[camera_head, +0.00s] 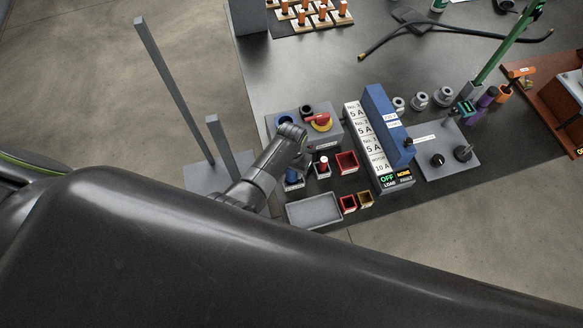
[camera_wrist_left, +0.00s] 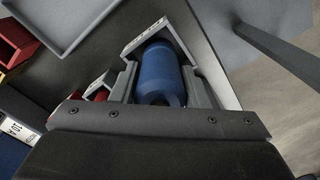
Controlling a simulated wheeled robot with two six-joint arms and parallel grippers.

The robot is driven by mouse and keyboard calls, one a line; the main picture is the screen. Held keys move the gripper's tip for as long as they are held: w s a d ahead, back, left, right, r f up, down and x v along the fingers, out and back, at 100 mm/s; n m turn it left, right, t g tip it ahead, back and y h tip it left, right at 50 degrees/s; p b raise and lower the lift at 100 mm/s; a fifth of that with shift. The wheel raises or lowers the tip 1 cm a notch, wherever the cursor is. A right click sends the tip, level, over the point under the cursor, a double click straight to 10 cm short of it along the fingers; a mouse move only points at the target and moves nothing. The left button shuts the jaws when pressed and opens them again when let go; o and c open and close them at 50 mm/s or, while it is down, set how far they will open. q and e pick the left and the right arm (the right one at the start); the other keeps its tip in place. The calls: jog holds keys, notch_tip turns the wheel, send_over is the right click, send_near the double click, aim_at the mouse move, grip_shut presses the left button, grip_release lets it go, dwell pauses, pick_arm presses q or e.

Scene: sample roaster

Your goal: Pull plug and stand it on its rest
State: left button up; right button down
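The blue plug (camera_wrist_left: 160,76) is a rounded blue cylinder between the two fingers of my left gripper (camera_wrist_left: 162,88) in the left wrist view. Both fingers lie close against its sides. A pale-rimmed holder with a white label (camera_wrist_left: 146,36) surrounds it; its lower end is hidden, so I cannot tell whether it is seated. In the head view the plug (camera_head: 292,176) shows as a small blue patch beside my left wrist, just above the grey tray. My left gripper (camera_head: 297,166) is mostly hidden by its wrist there. My right gripper is out of view.
A grey box with a red-yellow knob (camera_head: 320,121) stands behind. A blue-white breaker block (camera_head: 385,120) is to the right. Two grey posts (camera_head: 170,85) rise at left.

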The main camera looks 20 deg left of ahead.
pick_arm(q)
jog(key=o, duration=0.5)
jog(key=shift+r, duration=0.45)
notch_tip(320, 180, up, 17)
jog(key=shift+f+p, duration=0.2)
jog(key=shift+p, duration=0.15)
